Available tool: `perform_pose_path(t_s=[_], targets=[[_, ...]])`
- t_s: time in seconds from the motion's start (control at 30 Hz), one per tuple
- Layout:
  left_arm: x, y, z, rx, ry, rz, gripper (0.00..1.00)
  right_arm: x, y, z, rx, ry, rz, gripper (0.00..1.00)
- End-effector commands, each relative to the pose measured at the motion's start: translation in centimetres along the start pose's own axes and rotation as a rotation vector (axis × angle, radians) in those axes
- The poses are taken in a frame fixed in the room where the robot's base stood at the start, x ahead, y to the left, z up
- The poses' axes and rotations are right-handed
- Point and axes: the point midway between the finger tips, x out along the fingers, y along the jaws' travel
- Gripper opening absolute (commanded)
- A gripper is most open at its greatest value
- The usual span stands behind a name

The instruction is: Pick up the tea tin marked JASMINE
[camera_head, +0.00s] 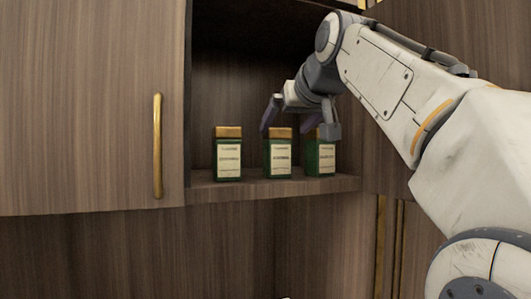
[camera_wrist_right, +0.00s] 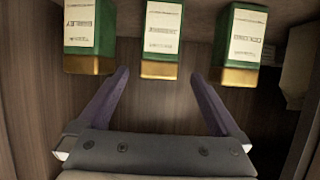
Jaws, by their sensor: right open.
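Three dark green tea tins with gold lids and cream labels stand upright in a row on the cabinet shelf. The middle tin (camera_head: 278,156) has a label that seems to read JASMINE, though the print is too small to be sure. It shows upside down in the right wrist view (camera_wrist_right: 161,40), between the fingers' lines. My right gripper (camera_head: 291,120) is open and empty, with its purple fingers above and in front of the middle and right tins' lids. In the wrist view its fingertips (camera_wrist_right: 160,75) are spread wider than the middle tin. My left gripper is not in view.
The left tin (camera_head: 228,158) seems to read OOLONG, and the right tin (camera_head: 320,160) seems to read BARLEY; both stand close beside the middle one. A cabinet door (camera_head: 90,100) with a brass handle (camera_head: 157,145) is at left. The shelf edge (camera_head: 260,190) runs in front.

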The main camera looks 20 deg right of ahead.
Motion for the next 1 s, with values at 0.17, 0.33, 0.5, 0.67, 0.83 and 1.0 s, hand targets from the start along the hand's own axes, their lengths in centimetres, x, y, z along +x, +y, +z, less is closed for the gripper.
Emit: perform_pose_path(t_s=[0.17, 0.33, 0.5, 0.67, 0.83, 1.0], targets=[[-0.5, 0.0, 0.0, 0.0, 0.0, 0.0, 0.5, 1.6, 0.3, -0.2, 0.001, 0.001, 0.003, 1.0], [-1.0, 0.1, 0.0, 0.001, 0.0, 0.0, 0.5, 4.0, 0.9, -0.2, 0.003, 0.002, 0.01, 1.0], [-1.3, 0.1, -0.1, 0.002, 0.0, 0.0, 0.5, 5.2, 1.0, -0.1, 0.004, 0.002, 0.012, 1.0], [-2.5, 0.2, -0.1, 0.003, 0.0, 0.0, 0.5, 7.3, 1.1, 0.1, 0.005, -0.002, 0.011, 1.0], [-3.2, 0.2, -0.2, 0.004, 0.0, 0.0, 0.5, 9.6, 1.0, 0.2, 0.004, 0.002, 0.01, 1.0], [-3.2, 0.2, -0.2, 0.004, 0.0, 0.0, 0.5, 10.1, 0.9, 0.4, 0.003, 0.003, 0.01, 1.0]])
